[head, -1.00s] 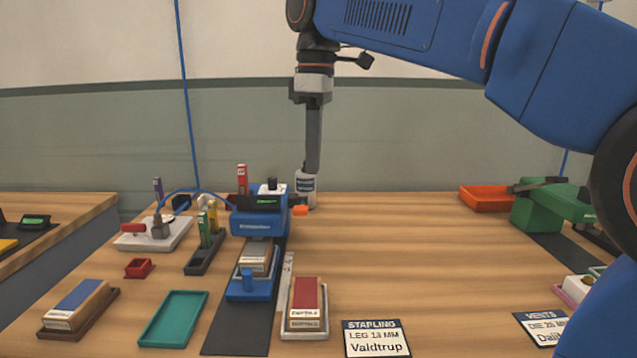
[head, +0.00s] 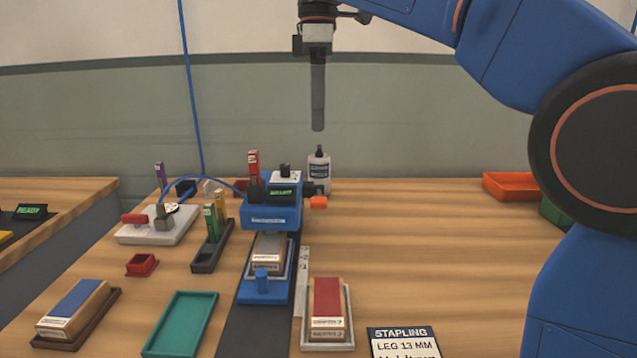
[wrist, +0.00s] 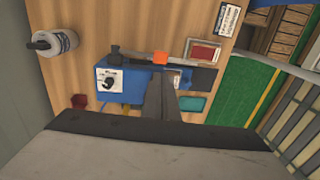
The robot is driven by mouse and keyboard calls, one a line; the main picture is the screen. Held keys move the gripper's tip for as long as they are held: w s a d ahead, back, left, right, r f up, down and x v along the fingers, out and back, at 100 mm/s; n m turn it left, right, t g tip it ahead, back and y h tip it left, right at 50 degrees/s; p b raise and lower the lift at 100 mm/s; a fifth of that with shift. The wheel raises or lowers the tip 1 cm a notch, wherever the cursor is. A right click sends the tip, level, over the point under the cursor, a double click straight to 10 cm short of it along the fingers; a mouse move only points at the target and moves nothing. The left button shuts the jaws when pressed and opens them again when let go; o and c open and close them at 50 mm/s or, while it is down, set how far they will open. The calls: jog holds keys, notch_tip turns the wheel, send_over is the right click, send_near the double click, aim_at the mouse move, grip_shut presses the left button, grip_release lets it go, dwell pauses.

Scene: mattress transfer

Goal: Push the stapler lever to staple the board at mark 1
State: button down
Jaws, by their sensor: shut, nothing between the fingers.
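The blue stapler (head: 272,215) stands on a dark strip on the bench, left of the middle. Its orange lever end (head: 318,202) sticks out on its right side and also shows in the wrist view (wrist: 160,58). A board (head: 267,251) in a grey holder lies under the stapler's front; I cannot make out mark 1 on it. My gripper (head: 318,128) is shut and empty, pointing down. It hangs in the air above and behind the lever, apart from it. In the wrist view my fingers overlap the stapler's near edge.
A white bottle (head: 319,172) stands behind the lever, below my gripper. A board with a red top (head: 327,305), a teal tray (head: 181,322) and a board with a blue top (head: 75,308) are in front. An orange tray (head: 512,186) is back right. The bench middle right is clear.

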aim_at(318, 202)
jog(key=f, duration=0.4)
jog(key=s+f, duration=0.1)
jog(key=f, duration=0.8)
jog(key=shift+s+f, duration=0.2)
jog(key=shift+f, duration=0.05)
jog(key=shift+s+f+t, duration=0.55)
jog(key=shift+f+t, duration=0.15)
jog(key=shift+s+f+t, duration=0.2)
jog(key=shift+f+t, duration=0.25)
jog(key=shift+f, duration=0.15)
jog(key=shift+s+f+t, duration=0.15)
jog(key=shift+f+t, duration=0.3)
jog(key=shift+f, duration=0.1)
jog(key=shift+s+f+t, duration=0.15)
jog(key=shift+f+t, duration=0.15)
jog(key=shift+f, duration=0.75)
jog(key=v, duration=1.4)
jog(key=shift+s, duration=0.45)
jog(key=shift+a+r, duration=0.1)
jog(key=shift+r, duration=0.05)
